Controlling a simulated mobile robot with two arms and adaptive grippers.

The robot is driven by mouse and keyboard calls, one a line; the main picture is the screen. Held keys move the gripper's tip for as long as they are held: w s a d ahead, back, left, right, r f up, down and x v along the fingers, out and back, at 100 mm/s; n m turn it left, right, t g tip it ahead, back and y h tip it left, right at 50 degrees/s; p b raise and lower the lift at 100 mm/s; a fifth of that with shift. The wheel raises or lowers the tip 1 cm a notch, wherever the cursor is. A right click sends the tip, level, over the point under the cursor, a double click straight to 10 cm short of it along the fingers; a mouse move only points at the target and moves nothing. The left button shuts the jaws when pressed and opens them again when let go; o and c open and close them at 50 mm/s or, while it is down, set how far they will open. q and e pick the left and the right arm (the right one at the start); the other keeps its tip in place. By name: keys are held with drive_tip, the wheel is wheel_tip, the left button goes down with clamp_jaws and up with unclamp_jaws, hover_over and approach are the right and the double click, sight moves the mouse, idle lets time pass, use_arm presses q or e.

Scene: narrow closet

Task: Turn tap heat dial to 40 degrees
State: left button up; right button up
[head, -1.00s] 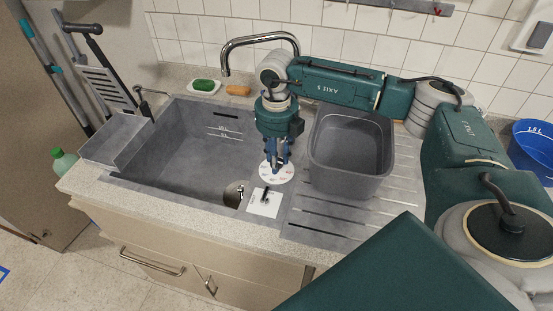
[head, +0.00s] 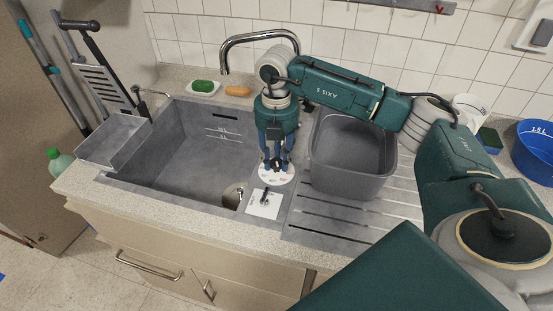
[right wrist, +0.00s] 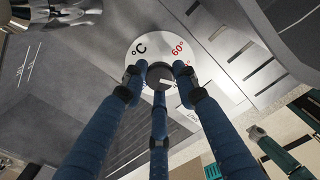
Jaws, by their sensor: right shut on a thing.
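The heat dial is a white round plate (head: 270,178) with coloured marks on the sink's ledge, between the basin and the drainer. In the right wrist view the dial plate (right wrist: 140,48) shows "°C" at its left and a red "60°" at its right. Its dark round knob (right wrist: 158,72) has a pale pointer line towards the lower right; other marks are hidden by the fingers. My right gripper (head: 277,167) points down over the dial, and its three blue fingers (right wrist: 160,80) are closed around the knob. My left gripper is out of view.
A white card (head: 260,211) with a small black lever lies in front of the dial. The sink basin (head: 165,150) is left. A grey tub (head: 325,184) stands close at right on the drainer (head: 350,222). The chrome tap (head: 258,37) arches behind.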

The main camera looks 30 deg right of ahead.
sight(277, 161)
drive_tip(key=m, duration=0.4)
drive_tip(key=shift+r+m, duration=0.15)
drive_tip(key=shift+m, duration=0.25)
drive_tip(key=shift+w, duration=0.1)
idle(0.3)
drive_tip(key=o, duration=1.1)
drive_tip(key=shift+o, duration=0.2)
wheel_tip(277, 161, up, 12)
